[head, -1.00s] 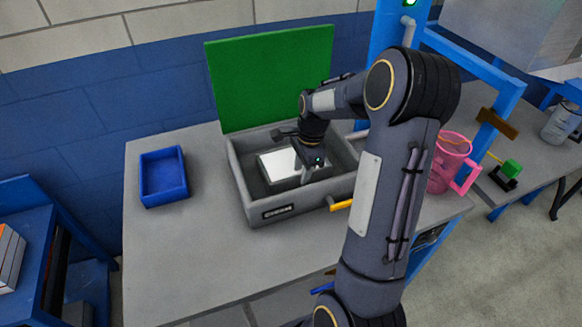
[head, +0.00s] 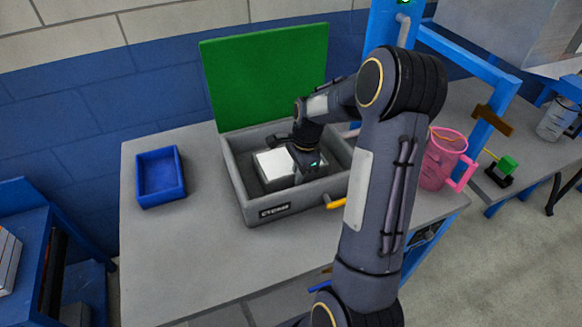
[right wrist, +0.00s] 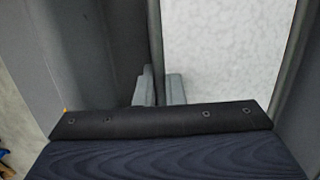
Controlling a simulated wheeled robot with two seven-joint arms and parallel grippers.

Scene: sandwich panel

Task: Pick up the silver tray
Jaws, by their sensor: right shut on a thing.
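The silver tray (right wrist: 155,38) lies inside the grey case and has a white, speckled flat inside. In the head view the white surface (head: 272,162) shows left of my right gripper (head: 298,176), which reaches down into the case and covers the tray's right part. In the right wrist view my right gripper (right wrist: 160,88) has one finger on each side of the tray's thin side wall and is shut on it. My left gripper is in neither view.
The grey case (head: 268,211) stands on the table with its green lid (head: 265,75) open at the back. A blue bin (head: 161,177) is to the left. A pink mug (head: 440,160) is to the right. The front left of the table is clear.

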